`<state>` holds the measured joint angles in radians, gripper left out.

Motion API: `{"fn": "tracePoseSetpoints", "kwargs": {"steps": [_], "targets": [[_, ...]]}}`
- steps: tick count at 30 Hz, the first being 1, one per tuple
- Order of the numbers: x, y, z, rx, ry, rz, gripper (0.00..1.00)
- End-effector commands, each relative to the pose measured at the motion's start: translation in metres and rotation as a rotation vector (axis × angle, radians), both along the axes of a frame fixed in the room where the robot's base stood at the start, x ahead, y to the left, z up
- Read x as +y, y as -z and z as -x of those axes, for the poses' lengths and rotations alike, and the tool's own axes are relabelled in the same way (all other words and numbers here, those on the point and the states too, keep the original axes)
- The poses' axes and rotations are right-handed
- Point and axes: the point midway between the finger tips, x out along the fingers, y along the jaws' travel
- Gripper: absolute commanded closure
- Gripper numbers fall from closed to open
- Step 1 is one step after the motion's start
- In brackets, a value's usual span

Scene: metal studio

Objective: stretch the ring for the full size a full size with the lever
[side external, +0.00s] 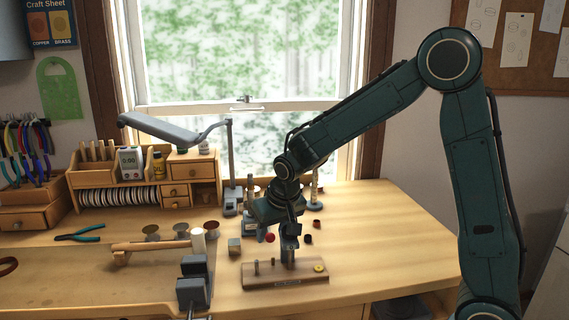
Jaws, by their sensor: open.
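My gripper (289,252) points down above a wooden block (286,281) at the front middle of the bench. The jaws are open, and their tips are close to a post on the block; I cannot tell if they touch it. Short upright pegs (257,267) stand on the block's left part, and a brass-yellow round piece (319,268) sits at its right end. A blue-grey device (250,226) stands behind, partly hidden by my wrist; it may be the stretcher. The ring and the lever are too small or hidden to make out.
A dark vise (193,283) stands left of the block at the bench's front edge. Small red and dark pieces (308,239) lie behind the block. The bench's right side is clear.

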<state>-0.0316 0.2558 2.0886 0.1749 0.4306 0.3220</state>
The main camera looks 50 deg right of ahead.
Motion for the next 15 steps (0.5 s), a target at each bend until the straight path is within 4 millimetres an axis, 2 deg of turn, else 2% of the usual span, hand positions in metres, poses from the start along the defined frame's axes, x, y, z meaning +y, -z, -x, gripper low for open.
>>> {"fn": "tracePoseSetpoints", "kwargs": {"steps": [6,15], "targets": [[-0.002,0.014,-0.005,0.001,0.000,0.000,0.56],[-0.003,0.017,-0.006,0.000,0.000,-0.001,0.56]]}}
